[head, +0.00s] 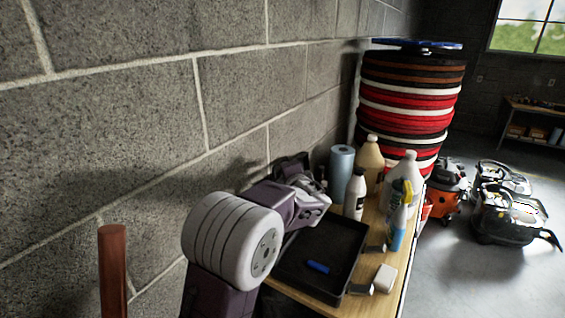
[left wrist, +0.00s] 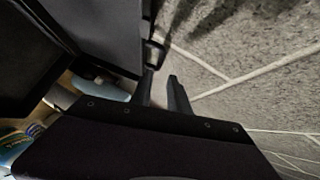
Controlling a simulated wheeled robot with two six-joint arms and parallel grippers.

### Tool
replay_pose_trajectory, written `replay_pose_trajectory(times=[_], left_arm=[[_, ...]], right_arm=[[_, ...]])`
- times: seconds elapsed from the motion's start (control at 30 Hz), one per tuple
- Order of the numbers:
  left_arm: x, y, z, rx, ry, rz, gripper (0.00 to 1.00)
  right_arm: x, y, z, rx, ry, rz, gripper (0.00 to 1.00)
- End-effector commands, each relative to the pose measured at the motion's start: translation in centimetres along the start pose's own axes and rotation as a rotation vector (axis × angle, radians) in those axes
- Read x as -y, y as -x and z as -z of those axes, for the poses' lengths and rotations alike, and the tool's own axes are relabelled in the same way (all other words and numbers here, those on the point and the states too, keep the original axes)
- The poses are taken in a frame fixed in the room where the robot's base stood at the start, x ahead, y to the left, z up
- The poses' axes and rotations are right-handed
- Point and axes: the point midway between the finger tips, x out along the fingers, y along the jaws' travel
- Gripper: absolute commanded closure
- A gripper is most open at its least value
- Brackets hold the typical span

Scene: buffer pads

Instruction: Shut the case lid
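The black case (head: 347,268) lies open on the wooden bench, with a small blue item (head: 318,267) inside its tray. Two small grey latch-like pieces stick out at its right edge. My left arm reaches over the left side of the case toward the wall and hides part of it. In the left wrist view, my left gripper (left wrist: 161,92) has its two fingers apart with nothing between them. A dark grey panel (left wrist: 103,28), apparently the raised lid, with a handle-like loop is just beyond the fingers; contact cannot be told. My right gripper is not in view.
A block wall (head: 150,120) runs close along the left. A blue roll (head: 341,172), several bottles and a spray bottle (head: 398,222) crowd the bench behind the case. A white block (head: 385,278) sits right of it. A reddish post (head: 112,270) stands at lower left.

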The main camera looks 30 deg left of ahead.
Motion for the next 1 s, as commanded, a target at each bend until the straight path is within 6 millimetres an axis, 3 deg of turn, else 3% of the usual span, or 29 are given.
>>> replay_pose_trajectory(times=[0.3,0.5,0.8,0.9,1.0], left_arm=[[0.4,-5.8,0.0,0.005,-0.002,-0.005,0.79],[0.1,-8.4,-0.1,0.003,-0.001,-0.004,0.79],[-0.1,-8.9,-0.1,0.002,-0.001,-0.003,0.79],[-0.1,-8.9,-0.1,0.002,-0.001,-0.003,1.00],[-0.1,-8.9,-0.1,0.002,-0.001,-0.004,1.00]], right_arm=[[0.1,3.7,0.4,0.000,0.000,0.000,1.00],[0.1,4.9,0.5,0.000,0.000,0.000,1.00],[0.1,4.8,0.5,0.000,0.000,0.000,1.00],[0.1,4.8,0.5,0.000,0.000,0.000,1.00],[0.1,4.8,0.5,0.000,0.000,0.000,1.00]])
